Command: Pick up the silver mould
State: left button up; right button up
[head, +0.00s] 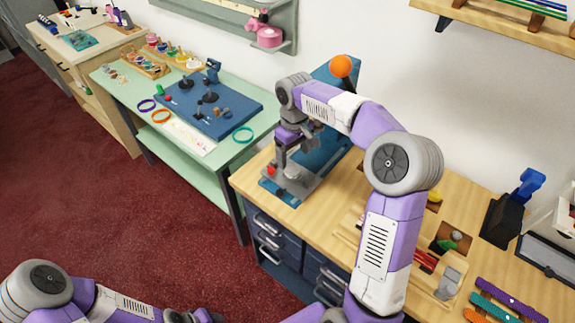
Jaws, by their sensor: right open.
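I cannot single out the silver mould with certainty. A small grey metal block (449,281) on the wooden counter, right of my right forearm, may be it. A grey metal base plate (303,187) with a red knob (271,170) lies at the counter's left end, on a blue press-like stand (330,149) with an orange ball (341,66) on top. My right gripper (291,160) is open and points down just over this plate. Whether anything is between its fingers is too small to tell. My left arm is low at the left, with its gripper end (190,317) cut by the bottom edge.
The wooden counter (262,185) has blue drawers below. A green table (250,150) with a blue board (212,108) stands at left. Red carpet is clear between.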

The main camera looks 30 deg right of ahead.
aim_at(294, 171)
jog(key=shift+s+f, duration=0.1)
jog(key=shift+f, duration=0.85)
notch_tip(294, 171, down, 4)
jog(key=shift+d+f+b, duration=0.1)
jog(key=shift+f+b, duration=0.1)
jog(key=shift+b, duration=0.95)
jog(key=shift+r, duration=0.1)
jog(key=c, duration=1.3)
jog(key=shift+r, duration=0.1)
